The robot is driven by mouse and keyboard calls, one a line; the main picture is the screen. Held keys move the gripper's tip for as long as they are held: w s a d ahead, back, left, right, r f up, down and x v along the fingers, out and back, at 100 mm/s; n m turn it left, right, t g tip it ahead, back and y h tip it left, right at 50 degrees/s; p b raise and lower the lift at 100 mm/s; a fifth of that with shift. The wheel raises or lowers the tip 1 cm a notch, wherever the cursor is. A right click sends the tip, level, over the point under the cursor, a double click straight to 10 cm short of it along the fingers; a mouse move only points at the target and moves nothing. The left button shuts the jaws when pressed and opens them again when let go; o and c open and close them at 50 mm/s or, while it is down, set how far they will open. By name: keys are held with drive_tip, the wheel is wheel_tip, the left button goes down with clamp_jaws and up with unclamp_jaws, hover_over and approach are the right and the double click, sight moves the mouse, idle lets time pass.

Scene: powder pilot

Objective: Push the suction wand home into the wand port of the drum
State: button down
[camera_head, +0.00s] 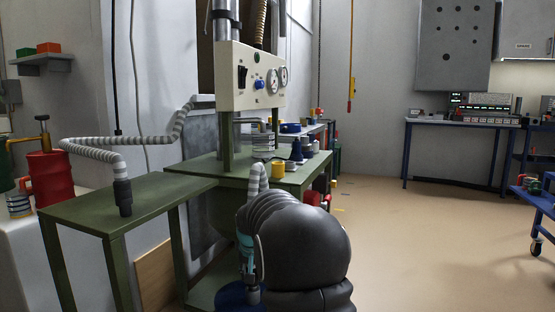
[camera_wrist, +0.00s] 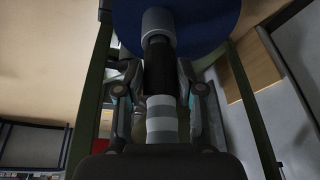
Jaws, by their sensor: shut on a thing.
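The suction wand is a black cuff (camera_wrist: 158,68) on a grey-and-white striped hose (camera_wrist: 161,125), seen in the wrist view. My gripper (camera_wrist: 160,90) is shut on the wand, with one finger on each side. The blue drum's round top (camera_wrist: 205,22) fills the upper part of that view. A grey cylinder (camera_wrist: 158,22), seemingly the wand port, stands on it in line with the black cuff. The cuff's end meets it; how deep it sits is hidden. In the head view my gripper (camera_head: 249,270) is above the drum (camera_head: 232,296), mostly behind my dark arm.
A green bench (camera_head: 160,195) stands left of the drum, with another dark hose end (camera_head: 123,196) on it. A panel with gauges (camera_head: 252,77) rises behind. Green legs flank the drum closely in the wrist view. The floor at right (camera_head: 430,235) is clear.

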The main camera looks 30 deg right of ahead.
drive_tip(key=shift+f+b, duration=0.35)
drive_tip(key=shift+f, duration=0.25)
drive_tip(key=c, duration=0.6)
unclamp_jaws()
drive_tip(key=shift+c, duration=1.6)
drive_tip(key=shift+r, duration=0.1)
drive_tip(key=shift+r+p, duration=2.8)
drive_tip(key=shift+r, duration=0.95)
